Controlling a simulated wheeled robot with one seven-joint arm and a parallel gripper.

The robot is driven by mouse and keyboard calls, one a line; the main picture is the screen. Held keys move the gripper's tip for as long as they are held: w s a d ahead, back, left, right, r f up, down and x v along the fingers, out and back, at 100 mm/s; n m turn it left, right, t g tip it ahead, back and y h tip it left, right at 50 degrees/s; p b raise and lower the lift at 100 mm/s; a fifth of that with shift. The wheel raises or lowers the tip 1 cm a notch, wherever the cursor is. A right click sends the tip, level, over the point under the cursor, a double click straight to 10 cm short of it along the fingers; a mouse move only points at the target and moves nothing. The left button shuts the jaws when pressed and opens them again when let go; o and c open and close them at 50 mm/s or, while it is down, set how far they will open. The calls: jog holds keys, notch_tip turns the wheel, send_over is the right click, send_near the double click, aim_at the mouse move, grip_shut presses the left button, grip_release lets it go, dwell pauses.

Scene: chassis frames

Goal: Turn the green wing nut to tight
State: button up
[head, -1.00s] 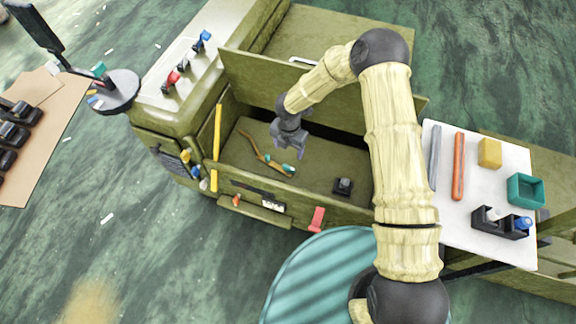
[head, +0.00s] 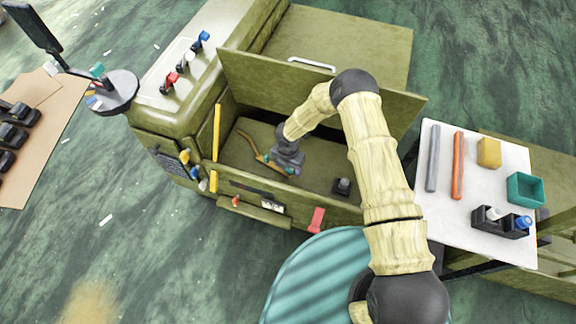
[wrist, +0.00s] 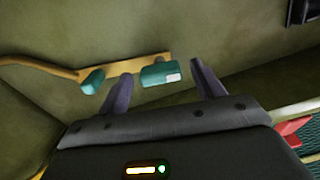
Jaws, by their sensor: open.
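The green wing nut (wrist: 160,75) shows in the wrist view as a teal block with a pale patch, at the end of an orange-brown strip. A second, smaller teal piece (wrist: 92,80) lies to its left; I cannot tell whether it belongs to the same nut. My gripper (wrist: 161,70) is open, with one dark finger on each side of the teal block. Contact with it is not clear. In the head view my gripper (head: 288,160) is low inside the open olive compartment and partly hides the nut.
The olive compartment (head: 315,185) has a raised lid (head: 330,85) behind my arm and a front wall with a red tab (head: 316,219). A small black block (head: 343,187) stands right of my gripper. A yellow bar (head: 216,135) stands at the left edge.

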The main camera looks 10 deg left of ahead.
jog(key=c, duration=1)
